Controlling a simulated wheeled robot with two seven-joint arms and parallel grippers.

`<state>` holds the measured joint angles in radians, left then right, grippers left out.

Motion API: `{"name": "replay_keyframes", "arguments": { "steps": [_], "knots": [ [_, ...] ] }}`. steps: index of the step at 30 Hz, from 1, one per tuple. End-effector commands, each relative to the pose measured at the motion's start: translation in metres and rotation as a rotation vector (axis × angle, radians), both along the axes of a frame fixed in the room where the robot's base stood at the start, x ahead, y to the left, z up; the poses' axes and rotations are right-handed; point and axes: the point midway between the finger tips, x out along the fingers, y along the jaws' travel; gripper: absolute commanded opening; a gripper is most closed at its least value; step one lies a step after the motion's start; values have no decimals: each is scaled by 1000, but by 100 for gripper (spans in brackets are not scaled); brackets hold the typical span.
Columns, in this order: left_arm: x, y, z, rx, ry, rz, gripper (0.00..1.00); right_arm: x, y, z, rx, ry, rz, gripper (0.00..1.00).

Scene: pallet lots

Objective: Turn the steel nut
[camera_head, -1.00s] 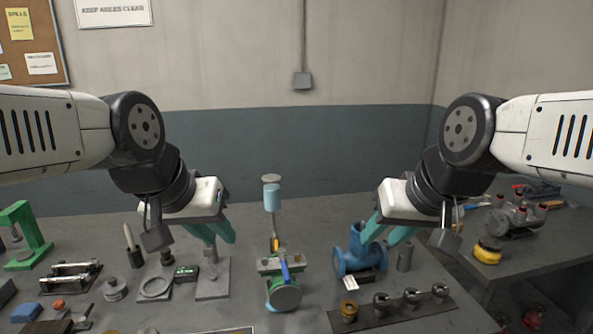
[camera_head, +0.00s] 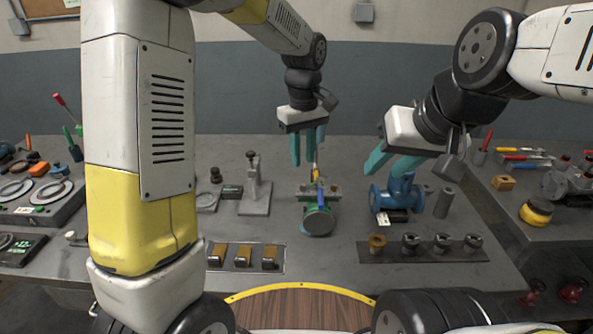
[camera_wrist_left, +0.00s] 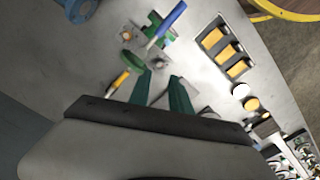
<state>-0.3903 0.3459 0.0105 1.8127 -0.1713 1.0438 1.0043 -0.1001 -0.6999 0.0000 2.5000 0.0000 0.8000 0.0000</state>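I cannot tell for sure which part is the steel nut. Several grey metal nut-like pieces stand on a dark strip (camera_head: 385,256), one of them here (camera_head: 410,241), beside a brass-coloured one (camera_head: 376,242). My left gripper (camera_head: 303,163) points down, open and empty, behind and above a small fixture (camera_head: 318,220) with a blue handle. In the left wrist view the open fingers (camera_wrist_left: 161,82) point toward that fixture's plate, blue handle (camera_wrist_left: 168,22) and green disc (camera_wrist_left: 131,60). My right gripper (camera_head: 383,172) looks open and empty, above a blue pipe fitting (camera_head: 402,193).
A grey clamp stand (camera_head: 254,195) stands left of the fixture. A tray of brass-topped blocks (camera_head: 243,258) lies at the front. A round wooden top with a yellow rim (camera_head: 300,290) is nearest me. A yellow-capped piece (camera_head: 535,212) sits on the right-hand bench.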

Motion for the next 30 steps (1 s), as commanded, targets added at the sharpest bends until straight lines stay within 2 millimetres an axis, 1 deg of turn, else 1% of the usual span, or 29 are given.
{"name": "replay_keyframes", "arguments": {
  "steps": [5, 12, 15, 18, 22, 29, 30],
  "knots": [
    [2, -3, -15, 8, 9, 11, 25, 0, 0, 0, 0, 0, 0, 37],
    [2, -3, -53, 8, 10, 10, 25, 0, 0, 0, 0, 0, 0, 37],
    [2, -3, -67, 7, 10, 11, 25, 0, 0, 0, 0, 0, 0, 37],
    [2, -3, -76, 7, 8, 12, 25, 0, 0, 0, 0, 0, 0, 37],
    [2, -3, -81, 6, 6, 11, 25, 0, 0, 0, 0, 0, 0, 37],
    [2, -3, -82, 6, 6, 11, 25, 0, 0, 0, 0, 0, 0, 37],
    [2, -3, -82, 6, 6, 10, 17, 0, 0, 0, 0, 0, 0, 37]
  ]
}}
